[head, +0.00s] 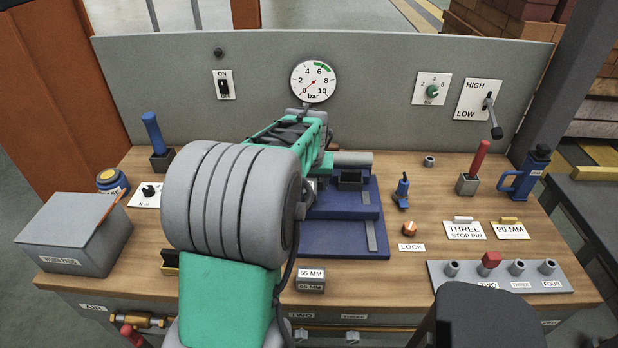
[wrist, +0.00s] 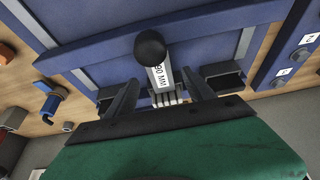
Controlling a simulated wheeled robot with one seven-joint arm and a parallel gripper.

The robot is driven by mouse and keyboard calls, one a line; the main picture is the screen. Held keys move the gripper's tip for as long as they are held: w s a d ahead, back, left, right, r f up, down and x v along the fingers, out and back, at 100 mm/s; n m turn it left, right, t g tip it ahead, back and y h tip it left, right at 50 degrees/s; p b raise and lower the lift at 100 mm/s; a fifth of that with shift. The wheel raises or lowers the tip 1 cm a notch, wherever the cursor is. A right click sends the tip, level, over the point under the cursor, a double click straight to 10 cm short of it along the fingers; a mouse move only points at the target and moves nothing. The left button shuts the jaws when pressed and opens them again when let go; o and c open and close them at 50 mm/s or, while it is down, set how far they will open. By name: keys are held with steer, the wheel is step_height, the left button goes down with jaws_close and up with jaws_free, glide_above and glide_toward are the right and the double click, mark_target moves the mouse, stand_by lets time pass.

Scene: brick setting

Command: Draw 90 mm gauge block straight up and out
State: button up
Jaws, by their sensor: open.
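The 90 mm gauge block (wrist: 159,76) shows in the wrist view as a pale bar with a "90 MM" label. A black ball knob (wrist: 150,48) is at its upper end in the picture. The block sits in the blue fixture (wrist: 105,50), which also shows in the head view (head: 343,240). My gripper (wrist: 161,79) is open, with one finger on each side of the block; I cannot tell whether either finger touches it. In the head view my arm hides the block and most of my gripper.
A pressure gauge (head: 314,82) is on the grey back panel behind the fixture. A 65 mm block (head: 311,274) lies at the bench front. An orange knob (head: 409,229) and a blue clamp-like part (head: 402,191) stand right of the fixture. A grey box (head: 75,235) is at left.

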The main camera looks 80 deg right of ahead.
mark_target(310, 188)
steer(key=x, duration=0.5)
steer(key=shift+c, duration=0.2)
steer(key=shift+r, duration=0.1)
jaws_close()
stand_by(0.3)
steer(key=c, duration=0.6)
jaws_free()
steer(key=shift+c, duration=0.2)
jaws_close()
steer(key=shift+r, duration=0.1)
steer(key=shift+r+p, duration=2.15)
steer(key=shift+r, duration=1.15)
steer(key=shift+r, duration=0.2)
